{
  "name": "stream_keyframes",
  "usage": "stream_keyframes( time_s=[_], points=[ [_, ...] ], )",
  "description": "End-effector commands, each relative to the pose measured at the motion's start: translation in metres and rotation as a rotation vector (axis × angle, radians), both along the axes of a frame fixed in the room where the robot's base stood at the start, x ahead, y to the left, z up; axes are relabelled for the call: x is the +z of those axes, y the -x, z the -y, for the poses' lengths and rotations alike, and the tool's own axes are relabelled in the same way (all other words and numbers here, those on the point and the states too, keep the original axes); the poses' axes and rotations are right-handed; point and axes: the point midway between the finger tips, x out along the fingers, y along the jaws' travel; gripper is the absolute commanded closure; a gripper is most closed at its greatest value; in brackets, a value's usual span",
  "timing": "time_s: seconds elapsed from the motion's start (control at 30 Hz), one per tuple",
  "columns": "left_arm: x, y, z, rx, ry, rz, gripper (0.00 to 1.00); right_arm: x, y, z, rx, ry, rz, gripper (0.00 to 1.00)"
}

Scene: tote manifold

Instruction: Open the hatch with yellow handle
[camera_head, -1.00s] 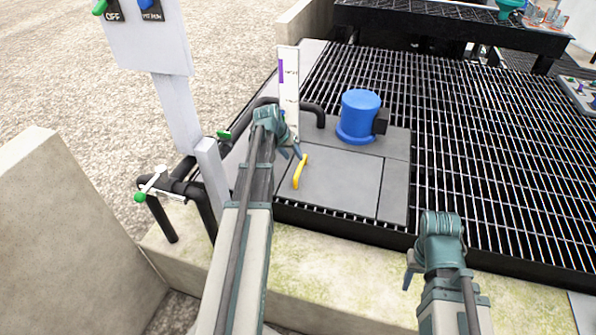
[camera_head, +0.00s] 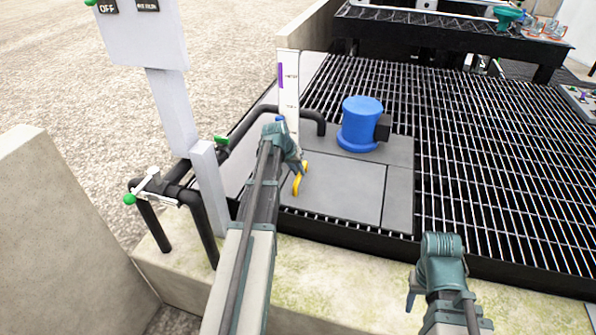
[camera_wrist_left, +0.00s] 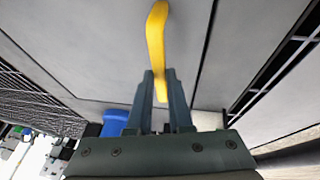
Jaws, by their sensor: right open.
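The yellow handle (camera_head: 300,178) stands on a grey hatch panel (camera_head: 342,185) set in the grating, and the panel lies flat. My left gripper (camera_head: 301,166) is at the handle. In the left wrist view, the handle (camera_wrist_left: 157,40) runs down between the two fingers of my left gripper (camera_wrist_left: 160,80). The fingers flank it closely with no clear gap, so the gripper looks shut on it. My right gripper (camera_head: 411,300) is open and empty, low at the right, away from the hatch. Its fingers are mostly hidden behind its wrist.
A blue motor-like cylinder (camera_head: 360,124) stands on the panels just behind the hatch. A white marked post (camera_head: 289,95) and black pipes (camera_head: 240,130) are close to the left arm. A grey sign post (camera_head: 208,185) stands left. Open grating (camera_head: 490,150) lies right.

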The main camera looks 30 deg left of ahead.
Motion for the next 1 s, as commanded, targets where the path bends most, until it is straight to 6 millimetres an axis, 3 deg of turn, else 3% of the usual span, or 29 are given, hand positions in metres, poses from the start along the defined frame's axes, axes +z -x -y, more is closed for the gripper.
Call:
stream_keyframes(
  time_s=[0.07,1.0],
  points=[
    [0.0000,0.0000,0.0000,0.000,0.000,0.000,1.00,0.0000,0.0000,0.0000,0.000,0.000,0.000,0.50],
    [-0.0001,0.0002,0.0000,0.000,0.000,0.000,1.00,-0.0001,0.0000,0.0000,0.000,0.000,0.000,0.50]
  ],
)
